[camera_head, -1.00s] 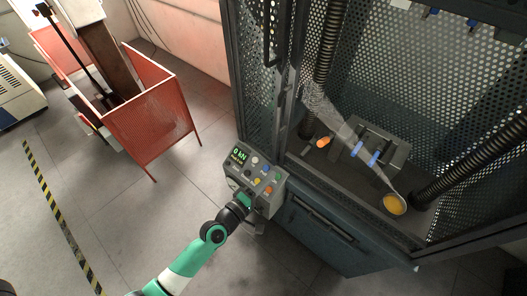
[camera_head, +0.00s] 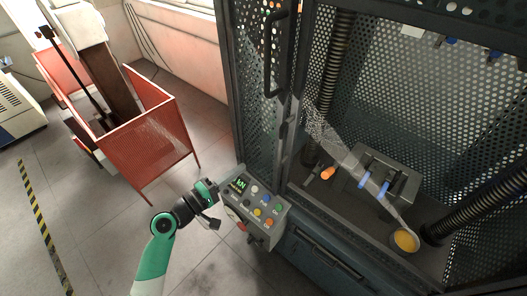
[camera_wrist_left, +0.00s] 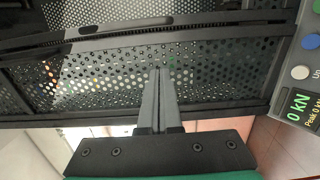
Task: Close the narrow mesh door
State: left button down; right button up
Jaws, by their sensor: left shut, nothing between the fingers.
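The narrow mesh door (camera_head: 254,110) is a dark framed panel of perforated mesh at the left of the test cage, with a black bar handle (camera_head: 270,60). I cannot tell how far it stands open. My left gripper (camera_head: 213,189) is left of and below the door, beside the control box, its fingertips hard to make out in the head view. In the left wrist view the fingers (camera_wrist_left: 160,72) are shut and empty, pointing at a dark-framed mesh panel (camera_wrist_left: 110,75). I cannot tell whether they touch it. My right gripper is not in view.
A grey control box (camera_head: 257,207) with coloured buttons and a display stands close to my left gripper. The cage holds blue-handled grips (camera_head: 375,183) and a yellow-topped cup (camera_head: 405,240). A red mesh guard (camera_head: 155,150) stands at left; grey floor lies between.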

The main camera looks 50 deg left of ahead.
aim_at(270, 146)
pick_arm(q)
jog(key=w, duration=1)
jog(key=shift+w+b, duration=0.3)
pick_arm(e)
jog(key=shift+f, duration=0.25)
pick_arm(q)
jog(key=shift+a, duration=0.1)
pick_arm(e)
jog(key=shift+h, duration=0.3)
